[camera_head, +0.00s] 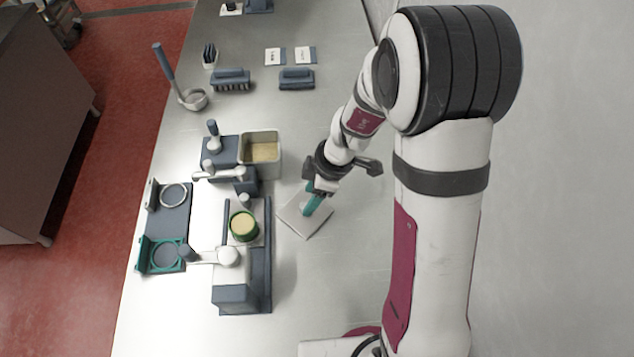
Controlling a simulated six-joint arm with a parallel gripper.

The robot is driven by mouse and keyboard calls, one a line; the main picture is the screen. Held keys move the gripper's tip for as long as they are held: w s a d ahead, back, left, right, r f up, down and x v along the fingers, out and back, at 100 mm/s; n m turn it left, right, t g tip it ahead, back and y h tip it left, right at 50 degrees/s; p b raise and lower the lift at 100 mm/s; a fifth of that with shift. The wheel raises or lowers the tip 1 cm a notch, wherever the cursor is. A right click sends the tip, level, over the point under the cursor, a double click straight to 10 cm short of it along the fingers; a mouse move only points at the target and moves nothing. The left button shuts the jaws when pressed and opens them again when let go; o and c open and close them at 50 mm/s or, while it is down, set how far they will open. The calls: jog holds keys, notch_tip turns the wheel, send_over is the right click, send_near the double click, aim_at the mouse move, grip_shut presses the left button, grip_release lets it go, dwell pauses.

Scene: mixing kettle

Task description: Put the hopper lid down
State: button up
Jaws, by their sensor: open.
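The hopper lid (303,222), a flat light grey square plate, lies on the steel table just right of the kettle machine. My gripper (314,198) is directly over the lid, pointing down, and its jaws are open. A teal part shows between the gripper and the plate; I cannot tell whether it is a fingertip or the lid's handle. The gripper hides part of the plate's upper right side. The hopper (276,155), a square grey bin, stands uncovered behind and left of the gripper, with tan material inside.
A green-rimmed cup (243,226) sits on the blue machine left of the lid. A fixture with two rings (172,220) lies further left. Brushes (232,79), a ladle (193,99) and two cards (290,56) lie at the back. The table is clear in front of the lid.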

jog(key=s+d+r+m, duration=0.1)
jog(key=s+r+m, duration=0.2)
jog(key=r, duration=0.3)
jog(key=s+d+r+m, duration=0.2)
jog(key=r, duration=0.3)
jog(key=s+d+r+m, duration=0.1)
jog(key=s+r+m, duration=0.1)
jog(key=s+m, duration=0.6)
jog(key=s+d+r+m+h, duration=0.1)
jog(key=s+r+m, duration=0.1)
jog(key=s+m, duration=0.6)
jog(key=shift+r+m+g+h, duration=0.3)
jog(key=shift+r+m+g, duration=0.1)
jog(key=shift+m, duration=0.1)
